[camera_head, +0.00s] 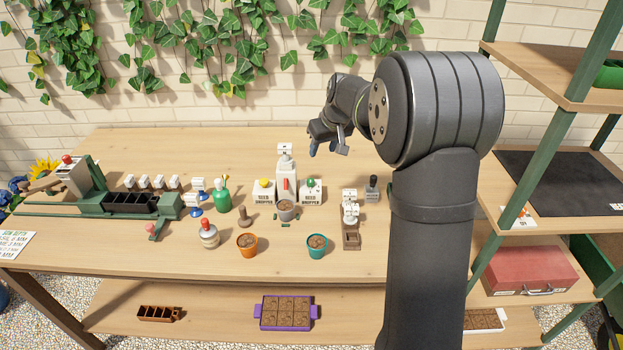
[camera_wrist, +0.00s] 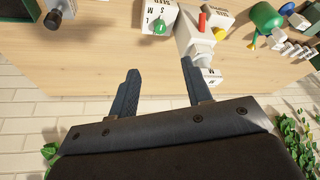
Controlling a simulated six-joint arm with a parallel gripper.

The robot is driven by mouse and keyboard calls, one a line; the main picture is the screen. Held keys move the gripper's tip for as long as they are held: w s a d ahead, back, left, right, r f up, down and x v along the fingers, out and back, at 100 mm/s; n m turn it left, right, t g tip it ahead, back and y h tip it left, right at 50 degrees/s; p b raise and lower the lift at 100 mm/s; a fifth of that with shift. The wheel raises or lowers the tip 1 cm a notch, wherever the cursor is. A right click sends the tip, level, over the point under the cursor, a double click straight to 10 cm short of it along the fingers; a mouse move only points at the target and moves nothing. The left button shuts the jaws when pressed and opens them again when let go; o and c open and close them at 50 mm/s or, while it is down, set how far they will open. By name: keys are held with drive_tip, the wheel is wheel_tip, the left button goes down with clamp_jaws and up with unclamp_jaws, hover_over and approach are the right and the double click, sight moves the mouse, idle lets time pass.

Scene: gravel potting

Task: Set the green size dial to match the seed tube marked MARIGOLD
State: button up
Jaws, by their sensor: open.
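The green size dial (camera_head: 311,182) sits on top of the right white seed dropper box (camera_head: 311,195), right of the central white tower. In the wrist view the green dial (camera_wrist: 160,27) shows on a box face with the letters S, M and L; its exact setting is unclear. My gripper (camera_head: 328,151) is above the back of the table, behind the droppers. In the wrist view my gripper (camera_wrist: 160,66) is open and empty, its fingers apart from the dial. White-labelled items (camera_head: 350,205) stand in a wooden holder; I cannot read a MARIGOLD label.
A yellow-dial dropper box (camera_head: 264,190) and the tower with a red lever (camera_head: 286,170) stand left of the green dial. A dark-handled stamp (camera_head: 372,188) stands to the right. Pots (camera_head: 317,247) are in front.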

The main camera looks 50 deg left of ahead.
sight(311, 180)
drive_tip(key=x, duration=1.7)
drive_tip(key=shift+c, duration=0.3)
clamp_jaws()
